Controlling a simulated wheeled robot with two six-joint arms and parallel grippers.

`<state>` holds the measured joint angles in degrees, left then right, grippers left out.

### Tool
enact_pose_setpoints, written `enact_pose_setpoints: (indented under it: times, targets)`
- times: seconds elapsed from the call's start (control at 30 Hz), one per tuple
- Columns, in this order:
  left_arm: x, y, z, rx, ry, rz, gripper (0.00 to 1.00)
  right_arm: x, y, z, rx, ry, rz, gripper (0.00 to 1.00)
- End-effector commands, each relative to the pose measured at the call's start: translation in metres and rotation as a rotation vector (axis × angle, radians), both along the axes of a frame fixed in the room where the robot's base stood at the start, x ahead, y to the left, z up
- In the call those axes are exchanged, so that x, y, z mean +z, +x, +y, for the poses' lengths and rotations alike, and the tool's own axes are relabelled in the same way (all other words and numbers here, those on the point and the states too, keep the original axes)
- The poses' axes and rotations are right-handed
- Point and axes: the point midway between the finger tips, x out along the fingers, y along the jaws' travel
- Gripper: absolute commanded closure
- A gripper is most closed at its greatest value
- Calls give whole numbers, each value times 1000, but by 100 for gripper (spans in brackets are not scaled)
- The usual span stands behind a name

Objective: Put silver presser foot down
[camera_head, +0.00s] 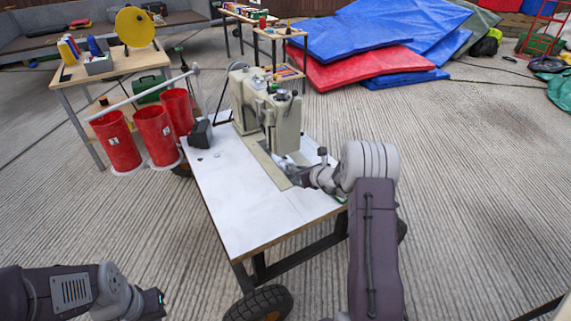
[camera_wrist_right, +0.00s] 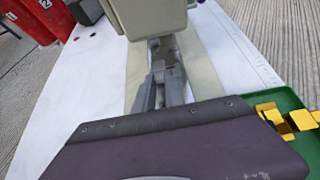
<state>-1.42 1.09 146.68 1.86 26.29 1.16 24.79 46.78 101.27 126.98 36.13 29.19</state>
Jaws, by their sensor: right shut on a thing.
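A beige sewing machine (camera_head: 285,122) stands on a white-topped table (camera_head: 235,200). In the right wrist view its head (camera_wrist_right: 150,14) hangs over the silver presser foot (camera_wrist_right: 174,82), a small grey metal part over the beige bed strip. My right gripper (camera_head: 297,173) reaches in from the right under the machine head and is shut on the presser foot; in the wrist view my dark gripper body hides the lower part of the scene. The foot's exact height above the bed is hard to tell. My left arm's end (camera_head: 152,303) is low at the left, its fingers unclear.
A black box (camera_head: 199,134) sits on the table's left corner. Red cylinders (camera_head: 155,134) hang on a white bar left of the table. A green tray with yellow pieces (camera_wrist_right: 285,120) is at the right in the wrist view. The table's front half is clear.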

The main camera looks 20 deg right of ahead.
Motion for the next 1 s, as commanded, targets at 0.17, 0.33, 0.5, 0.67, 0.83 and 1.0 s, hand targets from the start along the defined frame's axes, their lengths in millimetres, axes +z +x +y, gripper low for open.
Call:
enact_pose_setpoints:
  times: [0.17,0.33,0.5,0.67,0.83,1.0]
  targets:
    - [-5,0,0,0,0,0,100,0,-10,-2,0,0,-1,100]
    - [-5,0,0,0,0,0,100,0,-10,-1,0,-1,-1,100]
    - [-5,0,0,0,0,0,100,0,-10,-1,0,-1,-1,100]
    - [1,0,0,0,0,0,100,8,-10,-1,0,-1,-2,100]
    - [24,0,0,0,0,0,100,40,-10,-1,1,-1,-2,100]
    - [44,0,0,0,0,0,100,69,-10,-1,1,-1,-2,100]
